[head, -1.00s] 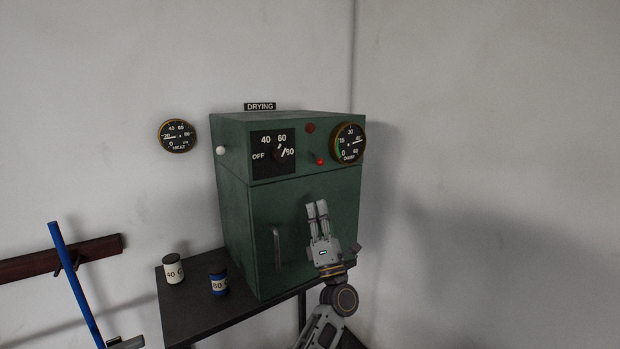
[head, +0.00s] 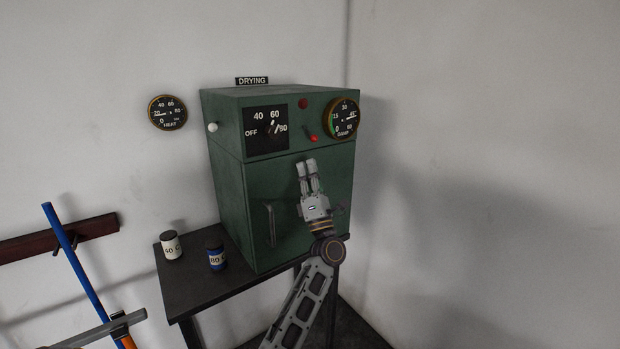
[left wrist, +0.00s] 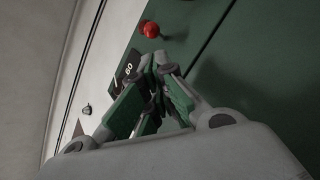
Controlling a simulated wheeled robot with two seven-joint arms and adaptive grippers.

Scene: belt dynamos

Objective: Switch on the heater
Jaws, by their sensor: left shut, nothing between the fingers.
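The green drying cabinet (head: 235,190) stands on a dark table. Its upper front has a black dial plate (head: 252,144) marked OFF, 40, 60 and 80, with a pointer between 60 and 80. Right of it, a small red-tipped lever (head: 312,138) slants down to the right below a dark red lamp (head: 303,104). The lever's red knob (left wrist: 151,30) shows beyond my fingers in the left wrist view. My left gripper (head: 307,163) is shut and empty, its fingertips just below the lever in the picture. I cannot tell the gap in depth. My right gripper is not in view.
A DAMP gauge (head: 342,118) is right of the lever; a HEAT gauge (head: 167,113) hangs on the wall. A white jar (head: 171,246) and a blue jar (head: 215,257) stand on the table (head: 190,297). A door handle (head: 270,225) projects left of my gripper.

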